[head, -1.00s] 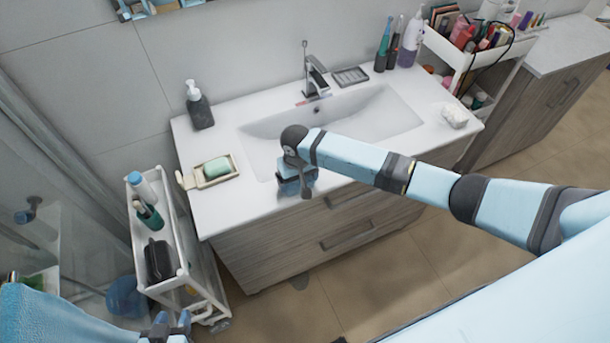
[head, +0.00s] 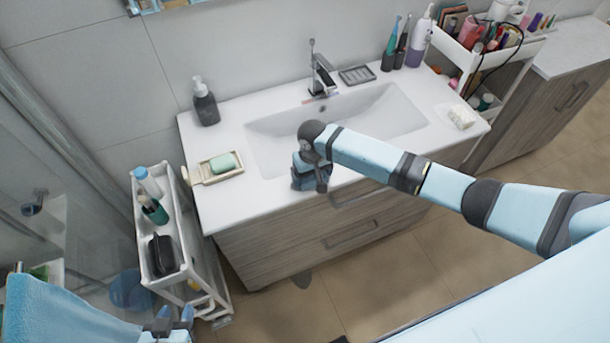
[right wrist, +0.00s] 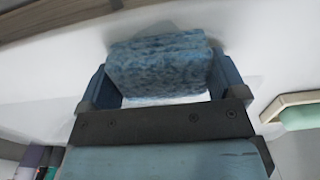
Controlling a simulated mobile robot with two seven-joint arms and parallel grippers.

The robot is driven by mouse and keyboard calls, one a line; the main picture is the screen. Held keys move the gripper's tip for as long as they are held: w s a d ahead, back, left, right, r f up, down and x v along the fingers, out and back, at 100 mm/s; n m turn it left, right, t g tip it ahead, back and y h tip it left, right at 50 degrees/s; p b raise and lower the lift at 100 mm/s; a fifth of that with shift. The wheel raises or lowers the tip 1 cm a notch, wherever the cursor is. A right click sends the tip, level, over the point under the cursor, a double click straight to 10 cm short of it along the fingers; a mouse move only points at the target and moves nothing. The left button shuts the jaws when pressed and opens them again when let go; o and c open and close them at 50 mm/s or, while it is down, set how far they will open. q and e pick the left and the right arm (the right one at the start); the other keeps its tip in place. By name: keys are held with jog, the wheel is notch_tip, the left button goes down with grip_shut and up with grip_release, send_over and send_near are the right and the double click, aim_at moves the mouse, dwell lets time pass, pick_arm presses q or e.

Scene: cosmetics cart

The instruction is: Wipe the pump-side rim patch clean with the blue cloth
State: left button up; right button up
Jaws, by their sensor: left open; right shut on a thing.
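The blue cloth (right wrist: 158,65) is a thick, mottled pad held between the fingers of my right gripper (right wrist: 160,88) in the right wrist view. It lies against or just over the white counter. In the head view my right gripper (head: 311,182) points down at the front rim of the sink basin (head: 385,112), and hides the cloth. The dark pump bottle (head: 206,106) stands at the counter's back left. I cannot make out a patch on the rim near the gripper; a small reddish streak (head: 318,99) shows by the faucet. My left gripper (head: 170,323) is open and empty at the lower left.
A soap dish with green soap (head: 221,163) sits left of the basin. The faucet (head: 321,76) and a grey soap tray (head: 357,75) are behind it. A white crumpled item (head: 461,117) lies at right. A white cart (head: 166,220) stands left of the cabinet.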

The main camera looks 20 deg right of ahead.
jog(key=shift+d, duration=2.5)
notch_tip(320, 180, up, 7)
jog(key=shift+w, duration=0.1)
